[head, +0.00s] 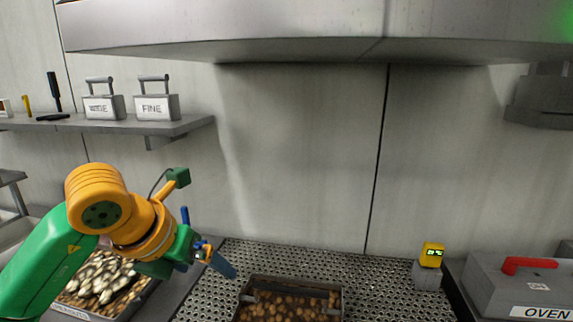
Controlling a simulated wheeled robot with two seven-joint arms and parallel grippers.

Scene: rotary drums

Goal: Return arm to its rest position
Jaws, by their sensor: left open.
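My left arm comes in from the left, with a green forearm and an orange wrist. Its left gripper (207,252) has blue fingers and is open, with nothing seen between them. It hangs above the left edge of the perforated surface, to the left of and above a dark tray (291,283) of brown round pieces. The wrist partly covers another tray of pale and brown pieces (100,278) at the lower left. My right gripper is not in view.
A grey shelf (160,128) holds boxes labelled FINE (157,106) and another label. The perforated surface (385,290) is clear between.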

